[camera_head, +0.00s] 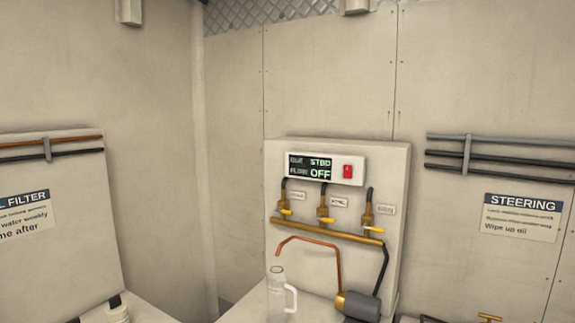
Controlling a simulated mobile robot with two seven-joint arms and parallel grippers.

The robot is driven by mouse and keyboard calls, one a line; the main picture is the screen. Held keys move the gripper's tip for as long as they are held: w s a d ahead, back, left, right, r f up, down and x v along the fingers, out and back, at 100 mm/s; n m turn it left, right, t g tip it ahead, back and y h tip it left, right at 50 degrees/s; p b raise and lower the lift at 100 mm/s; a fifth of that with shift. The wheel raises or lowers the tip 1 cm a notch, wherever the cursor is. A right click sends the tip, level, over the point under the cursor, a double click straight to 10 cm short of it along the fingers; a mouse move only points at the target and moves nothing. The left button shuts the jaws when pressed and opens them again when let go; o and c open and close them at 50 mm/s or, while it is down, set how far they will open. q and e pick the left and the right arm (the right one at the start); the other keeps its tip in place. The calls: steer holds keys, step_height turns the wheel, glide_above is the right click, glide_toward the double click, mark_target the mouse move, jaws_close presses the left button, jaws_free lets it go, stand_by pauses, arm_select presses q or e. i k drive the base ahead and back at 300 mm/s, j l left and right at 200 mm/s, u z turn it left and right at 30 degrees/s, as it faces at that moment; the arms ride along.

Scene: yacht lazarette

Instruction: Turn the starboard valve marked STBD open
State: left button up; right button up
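A pale panel (398,175) on the back wall carries three brass valves with yellow handles: the left valve (284,203), the middle valve (323,213) and the right valve (368,219). All three handles point right, roughly level, above a brass manifold pipe (310,231). A small white label sits right of each valve; the print is too small to tell which one is marked STBD. Neither of my grippers is in view.
A red switch (348,171) is on the display box. Below the valves are a curved copper pipe (338,262), a dark cylinder with a brass end (360,304) and a clear jug (277,296) on a ledge. Wall pipes (500,158) and a STEERING sign (521,217) are at right.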

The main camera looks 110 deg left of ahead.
mark_target(319, 217)
steer(key=u, duration=3.45)
